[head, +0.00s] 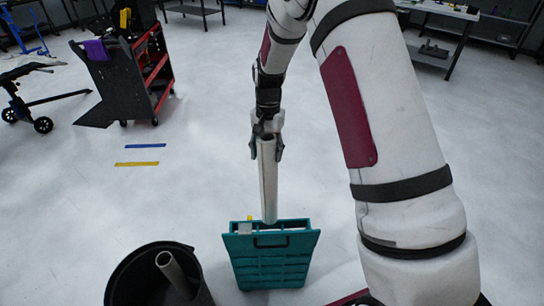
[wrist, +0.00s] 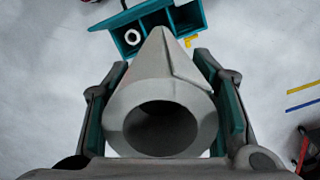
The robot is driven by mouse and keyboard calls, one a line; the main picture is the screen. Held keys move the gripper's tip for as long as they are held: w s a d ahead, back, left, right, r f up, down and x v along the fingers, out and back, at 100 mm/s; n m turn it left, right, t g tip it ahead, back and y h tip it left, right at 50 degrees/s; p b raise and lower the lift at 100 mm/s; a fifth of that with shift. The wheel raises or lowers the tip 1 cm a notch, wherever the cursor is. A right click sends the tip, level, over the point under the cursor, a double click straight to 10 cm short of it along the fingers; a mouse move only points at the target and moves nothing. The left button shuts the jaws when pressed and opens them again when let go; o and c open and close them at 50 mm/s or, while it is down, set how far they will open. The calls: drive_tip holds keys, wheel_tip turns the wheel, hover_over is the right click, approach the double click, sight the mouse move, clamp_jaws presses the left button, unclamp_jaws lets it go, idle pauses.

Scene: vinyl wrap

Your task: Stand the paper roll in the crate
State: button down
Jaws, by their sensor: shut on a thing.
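My gripper (head: 266,148) is shut on the paper roll (head: 268,188), a long pale tube hanging nearly upright below the fingers. In the wrist view the roll (wrist: 160,90) shows end-on with a dark hollow, between the teal-padded fingers of my gripper (wrist: 163,112). The teal crate (head: 271,266) stands on the floor below. The roll's lower end appears over the crate's back part in the head view; whether it is inside the rim cannot be told. In the wrist view the divided crate (wrist: 112,20) shows at the top, partly hidden by the roll.
A black bin (head: 122,282) holding a grey tube (head: 171,268) stands left of the crate. A tool cart (head: 130,75) is farther back left.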

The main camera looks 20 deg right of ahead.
drive_tip(key=m, duration=0.2)
drive_tip(key=shift+s+d+f+m, duration=0.1)
drive_tip(key=shift+d+f+m, duration=0.1)
drive_tip(key=shift+f+m, duration=0.15)
drive_tip(key=shift+f+m+b, duration=0.15)
drive_tip(key=shift+m+b, duration=0.2)
drive_tip(key=shift+m, duration=0.8)
drive_tip(key=m, duration=0.4)
drive_tip(key=m+t+b, duration=0.1)
drive_tip(key=shift+f+m+y, duration=0.3)
drive_tip(key=shift+f+m, duration=0.1)
drive_tip(key=m, duration=0.2)
drive_tip(key=shift+f+m, duration=0.2)
drive_tip(key=shift+m, duration=0.1)
drive_tip(key=shift+f, duration=0.15)
wheel_tip(320, 180, down, 44)
drive_tip(key=b, duration=2)
drive_tip(key=shift+r+b, duration=0.2)
drive_tip(key=shift+b, duration=0.15)
